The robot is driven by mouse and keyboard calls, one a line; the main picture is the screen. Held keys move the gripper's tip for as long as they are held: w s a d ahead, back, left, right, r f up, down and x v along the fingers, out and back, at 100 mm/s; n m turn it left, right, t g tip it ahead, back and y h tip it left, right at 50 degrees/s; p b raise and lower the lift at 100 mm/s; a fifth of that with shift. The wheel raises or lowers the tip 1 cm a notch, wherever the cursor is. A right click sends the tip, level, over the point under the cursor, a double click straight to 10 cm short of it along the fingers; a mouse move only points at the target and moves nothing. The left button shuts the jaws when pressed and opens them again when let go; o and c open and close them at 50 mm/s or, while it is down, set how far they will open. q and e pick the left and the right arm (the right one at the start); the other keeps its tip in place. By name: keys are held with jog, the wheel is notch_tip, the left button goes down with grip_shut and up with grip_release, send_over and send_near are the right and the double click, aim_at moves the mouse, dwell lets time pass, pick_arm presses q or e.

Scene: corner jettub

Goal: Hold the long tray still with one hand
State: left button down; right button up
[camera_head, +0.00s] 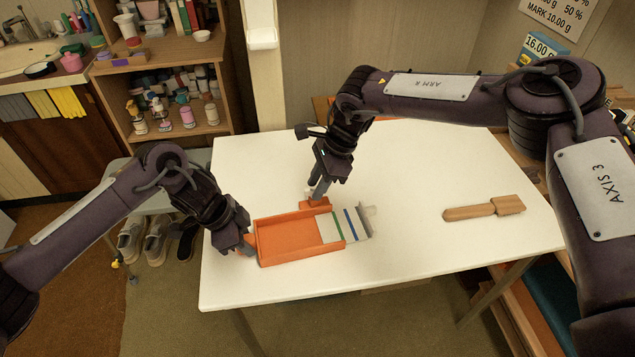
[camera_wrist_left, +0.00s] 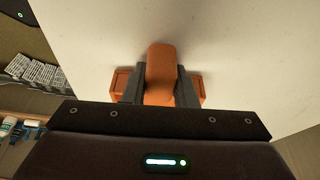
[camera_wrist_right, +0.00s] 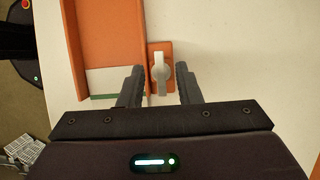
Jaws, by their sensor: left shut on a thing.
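The long orange tray (camera_head: 285,240) lies on the white table, and part of it shows in the right wrist view (camera_wrist_right: 108,35). My left gripper (camera_head: 251,243) is shut on an orange tab at the tray's left end, seen between its fingers in the left wrist view (camera_wrist_left: 160,75). A small orange block with a pale knob (camera_wrist_right: 159,70) sits beside the tray's far side. My right gripper (camera_head: 314,194) is open, with its fingers either side of the knob, apart from it. A pale piece with green and blue stripes (camera_head: 345,226) lies at the tray's right end.
A wooden paddle-like tool (camera_head: 485,209) lies on the right of the white table (camera_head: 440,255). The table's near and right parts are mostly clear. A shelf with bottles (camera_head: 175,90) stands at the back left; shoes (camera_head: 150,238) are on the floor.

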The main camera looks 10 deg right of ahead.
pick_arm(q)
jog(key=shift+s+a+f, duration=0.1)
jog(key=shift+s+f, duration=0.1)
jog(key=shift+f, duration=0.15)
pick_arm(e)
jog(key=shift+f, duration=0.1)
grip_shut()
